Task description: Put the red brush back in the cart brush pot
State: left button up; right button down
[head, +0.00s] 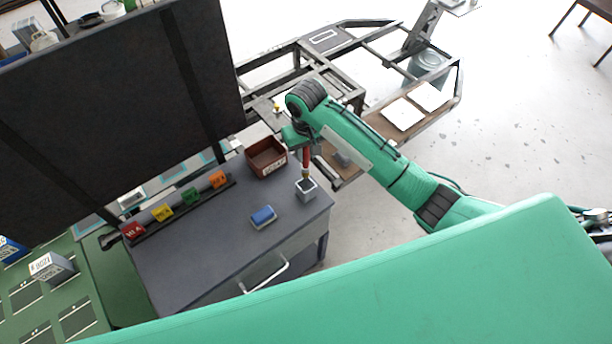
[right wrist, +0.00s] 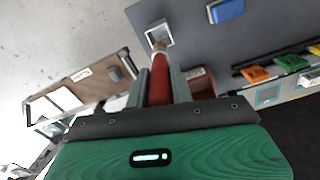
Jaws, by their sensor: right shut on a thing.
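The red brush (head: 306,158) is held upright in my right gripper (head: 305,148), bristle end down, over the cart brush pot (head: 306,190). The pot is a small grey square cup near the right edge of the cart top. In the right wrist view the red handle (right wrist: 160,88) lies between the two fingers of my right gripper (right wrist: 160,85), and its tip overlaps the pot (right wrist: 159,35). The tip appears at or just inside the pot's mouth; I cannot tell how deep. My left gripper is not in view.
On the grey cart top (head: 200,262) stand a dark red bin (head: 266,158), a blue block on a grey base (head: 263,217) and a rack of coloured tags (head: 190,196). A metal frame (head: 370,50) lies behind. The front of the cart top is clear.

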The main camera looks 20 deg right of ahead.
aim_at(306, 176)
notch_tip(306, 176, down, 8)
jog(key=shift+r+p, duration=0.15)
jog(key=shift+p, duration=0.4)
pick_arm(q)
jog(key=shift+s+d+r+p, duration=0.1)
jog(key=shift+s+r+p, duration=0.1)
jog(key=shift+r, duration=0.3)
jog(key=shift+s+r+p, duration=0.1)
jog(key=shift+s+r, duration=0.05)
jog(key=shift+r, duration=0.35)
pick_arm(e)
jog(key=shift+f, duration=1.95)
jog(key=c, duration=1.2)
grip_release()
jog(key=shift+f, duration=0.1)
pick_arm(q)
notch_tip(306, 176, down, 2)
jog(key=shift+b, duration=1)
pick_arm(e)
notch_tip(306, 176, up, 12)
jog(key=shift+r, duration=0.2)
jog(key=shift+f, duration=0.1)
